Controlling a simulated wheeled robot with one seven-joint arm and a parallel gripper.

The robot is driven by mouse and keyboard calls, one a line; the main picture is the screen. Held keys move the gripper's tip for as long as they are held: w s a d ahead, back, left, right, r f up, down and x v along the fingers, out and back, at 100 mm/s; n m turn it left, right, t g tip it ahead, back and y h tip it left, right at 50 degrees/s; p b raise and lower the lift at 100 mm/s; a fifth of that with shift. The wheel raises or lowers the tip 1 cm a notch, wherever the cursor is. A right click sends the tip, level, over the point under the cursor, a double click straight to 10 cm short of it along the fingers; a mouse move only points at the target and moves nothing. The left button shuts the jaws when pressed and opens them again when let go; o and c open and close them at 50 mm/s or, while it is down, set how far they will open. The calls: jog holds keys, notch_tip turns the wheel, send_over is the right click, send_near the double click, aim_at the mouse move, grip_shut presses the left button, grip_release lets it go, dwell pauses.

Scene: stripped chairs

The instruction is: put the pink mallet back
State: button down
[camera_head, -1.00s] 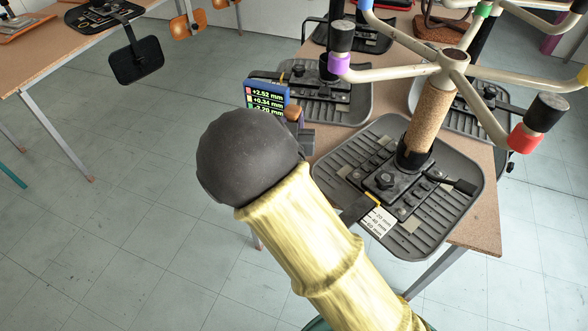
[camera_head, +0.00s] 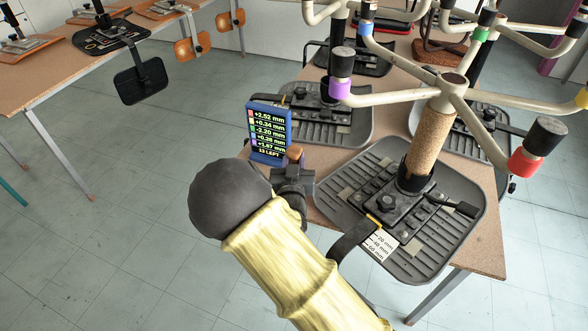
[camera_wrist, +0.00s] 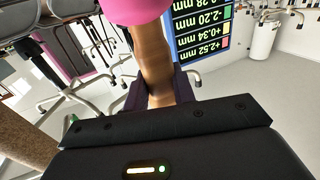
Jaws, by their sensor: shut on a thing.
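The pink mallet shows in the wrist view: its pink head (camera_wrist: 135,8) is cut off by the top edge and its brown wooden handle (camera_wrist: 154,55) runs down between my dark fingers. My gripper (camera_wrist: 160,84) is shut on that handle. In the head view my gripper (camera_head: 292,175) is at the table's left edge, just in front of the blue readout, with a brown wooden end (camera_head: 294,152) showing above it. The pink head is hidden in the head view. No storage place for the mallet can be made out.
The blue readout panel (camera_head: 268,130) is close behind my gripper. A chair base with spread metal arms (camera_head: 400,97) stands on a grey ribbed tray (camera_head: 450,235) to the right. Another table (camera_head: 60,70) is at the far left; open floor (camera_head: 130,210) lies between.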

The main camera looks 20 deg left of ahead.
jog(key=shift+f, duration=1.95)
jog(key=shift+f, duration=0.15)
jog(key=c, duration=1.1)
grip_release()
jog(key=shift+c, duration=0.2)
jog(key=shift+s, duration=0.15)
jog(key=b+v, duration=0.2)
jog(key=v, duration=1)
